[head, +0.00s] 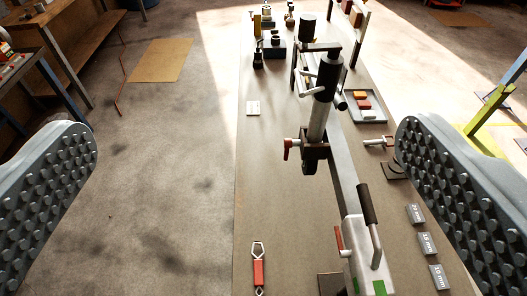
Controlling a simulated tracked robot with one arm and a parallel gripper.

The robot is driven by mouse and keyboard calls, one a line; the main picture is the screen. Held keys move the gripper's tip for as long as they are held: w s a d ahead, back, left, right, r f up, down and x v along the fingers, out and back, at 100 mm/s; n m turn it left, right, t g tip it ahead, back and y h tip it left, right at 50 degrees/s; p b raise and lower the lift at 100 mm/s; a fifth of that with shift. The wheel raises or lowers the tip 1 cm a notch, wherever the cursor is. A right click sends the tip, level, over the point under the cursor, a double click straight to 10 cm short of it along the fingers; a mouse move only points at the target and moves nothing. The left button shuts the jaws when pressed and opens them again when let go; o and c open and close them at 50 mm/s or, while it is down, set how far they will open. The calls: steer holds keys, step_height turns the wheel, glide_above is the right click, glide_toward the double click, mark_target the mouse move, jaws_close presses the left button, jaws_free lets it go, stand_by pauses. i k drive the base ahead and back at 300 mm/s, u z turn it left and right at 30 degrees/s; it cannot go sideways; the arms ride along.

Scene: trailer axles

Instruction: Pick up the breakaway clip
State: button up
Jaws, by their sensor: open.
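A red piece with pale metal loops at both ends, which looks like the breakaway clip (258,270), lies flat near the front left edge of the bench top. Its lower end is close to the bottom of the picture. My gripper (247,190) is open wide and empty, with one studded grey finger at the far left and the other at the far right. The clip lies between the two fingers in the picture, apart from both.
A drawbar with a jockey-wheel post (319,118) and grey coupling (368,255) stands right of the clip. Marked grey blocks (427,244) lie farther right. The bench (252,180) is bare beyond the clip.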

mark_target(258, 264)
steer(key=z, duration=0.5)
steer(key=k, duration=1.3)
steer(key=u, duration=0.55)
steer(key=i, duration=1.45)
steer(key=z, duration=0.05)
